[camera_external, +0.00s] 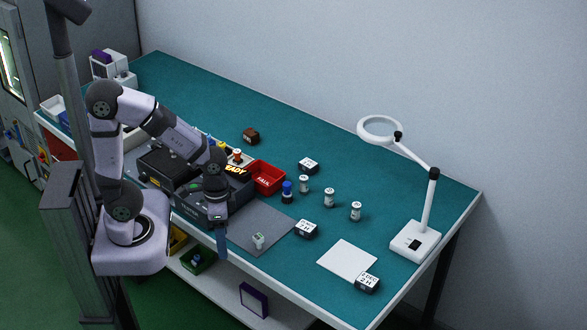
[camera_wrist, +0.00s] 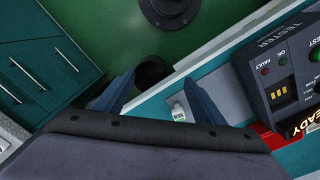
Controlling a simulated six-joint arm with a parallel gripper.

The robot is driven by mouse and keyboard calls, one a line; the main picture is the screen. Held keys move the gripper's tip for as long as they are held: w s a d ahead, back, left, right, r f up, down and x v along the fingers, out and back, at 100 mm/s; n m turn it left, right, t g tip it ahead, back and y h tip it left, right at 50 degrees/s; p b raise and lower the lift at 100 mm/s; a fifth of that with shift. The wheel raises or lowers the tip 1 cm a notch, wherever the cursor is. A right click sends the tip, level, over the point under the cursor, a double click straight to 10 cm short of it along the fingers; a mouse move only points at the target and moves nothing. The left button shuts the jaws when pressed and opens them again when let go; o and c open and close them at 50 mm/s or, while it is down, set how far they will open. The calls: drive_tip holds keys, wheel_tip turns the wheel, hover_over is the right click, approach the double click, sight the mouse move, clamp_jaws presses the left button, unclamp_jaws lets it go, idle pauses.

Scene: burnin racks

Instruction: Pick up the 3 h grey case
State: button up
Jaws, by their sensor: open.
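Several small dark cases with white tops stand on the teal table: one (camera_external: 306,229) by the right corner of the grey mat, one (camera_external: 308,165) farther back, and one (camera_external: 368,283) at the front edge marked with what looks like "2 H". I cannot read a clear "3 h" on any of them. A small pale grey piece with a green mark (camera_external: 258,240) sits on the mat; it also shows in the wrist view (camera_wrist: 180,113). My gripper (camera_external: 221,243) is open and empty near the table's front edge, left of the pale piece. Its fingers (camera_wrist: 160,95) stand apart in the wrist view.
The dark tester (camera_external: 170,172) and red FAIL bin (camera_external: 267,177) lie behind my gripper. A blue-topped cylinder (camera_external: 287,192) and several white cylinders (camera_external: 329,198) stand mid-table. A white sheet (camera_external: 347,260) and magnifier lamp (camera_external: 415,242) are at right. The back right is clear.

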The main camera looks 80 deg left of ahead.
drive_tip(key=w+a+t+h+b, duration=0.2)
drive_tip(key=w+a+b, duration=0.1)
drive_tip(key=w+a, duration=0.8)
drive_tip(key=w+a+t+h+b, duration=0.25)
drive_tip(key=w+a, duration=0.45)
drive_tip(key=w, duration=0.8)
drive_tip(key=m+t+h+b, duration=0.1)
drive_tip(key=m+t+b, duration=0.2)
drive_tip(key=t+b, duration=0.25)
hover_over(306, 163)
drive_tip(key=d, duration=0.3)
drive_tip(key=s+a+f+b, duration=0.1)
drive_tip(key=a, duration=0.1)
drive_tip(key=s+a+m+t+b, duration=0.1)
drive_tip(key=s, duration=0.1)
drive_tip(key=s+a+f+m+t+b, duration=0.1)
drive_tip(key=s+a, duration=0.1)
drive_tip(key=shift+a+f, duration=0.3)
drive_tip(key=shift+a, duration=0.05)
drive_tip(key=shift+f, duration=1.95)
drive_tip(key=shift+p+x, duration=0.6)
drive_tip(key=shift+x, duration=1.85)
